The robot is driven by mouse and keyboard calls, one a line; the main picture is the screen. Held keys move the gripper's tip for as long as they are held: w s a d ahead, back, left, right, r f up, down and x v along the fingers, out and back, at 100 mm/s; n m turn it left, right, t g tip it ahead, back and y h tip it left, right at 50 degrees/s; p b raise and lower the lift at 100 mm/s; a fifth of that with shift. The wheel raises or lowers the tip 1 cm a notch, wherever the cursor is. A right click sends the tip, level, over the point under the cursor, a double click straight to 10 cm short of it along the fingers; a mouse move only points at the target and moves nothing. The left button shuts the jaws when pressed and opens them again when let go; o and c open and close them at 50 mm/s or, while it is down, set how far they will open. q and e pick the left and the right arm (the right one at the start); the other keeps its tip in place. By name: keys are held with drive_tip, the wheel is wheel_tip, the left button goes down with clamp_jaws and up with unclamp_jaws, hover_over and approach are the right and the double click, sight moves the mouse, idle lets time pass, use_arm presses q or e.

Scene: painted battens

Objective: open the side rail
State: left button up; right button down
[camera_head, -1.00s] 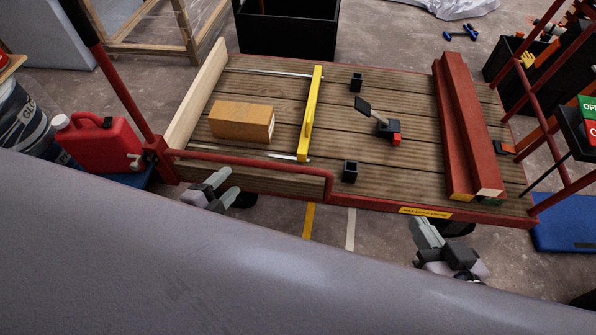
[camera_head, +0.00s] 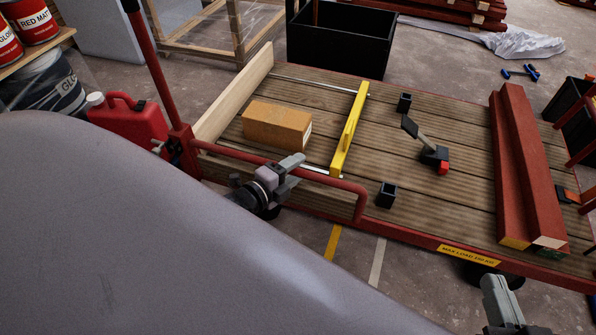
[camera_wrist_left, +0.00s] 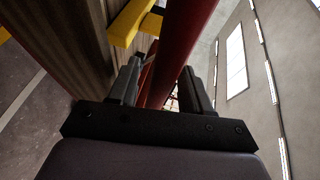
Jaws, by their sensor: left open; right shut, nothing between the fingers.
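The side rail (camera_head: 330,181) is a red tube along the near edge of the wooden trolley deck (camera_head: 420,215). It runs from the red corner post at the left to a bent-down end. My left gripper (camera_head: 293,168) is open at the middle of the rail. In the left wrist view the rail (camera_wrist_left: 182,45) passes between the open fingers (camera_wrist_left: 160,85); I cannot tell whether either touches it. My right gripper (camera_head: 500,295) is shut and empty, low at the right, off the trolley's near edge.
On the deck are a cardboard box (camera_head: 276,125), a yellow bar (camera_head: 349,130), small black sockets (camera_head: 386,195), a lever with a red tip (camera_head: 428,148) and red battens (camera_head: 525,165). A red jerrycan (camera_head: 130,123) stands left of the corner post.

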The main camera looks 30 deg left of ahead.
use_arm(q)
drive_tip(key=shift+w+d+f, duration=0.1)
drive_tip(key=shift+w, duration=0.5)
clamp_jaws()
drive_tip(key=shift+s, duration=0.2)
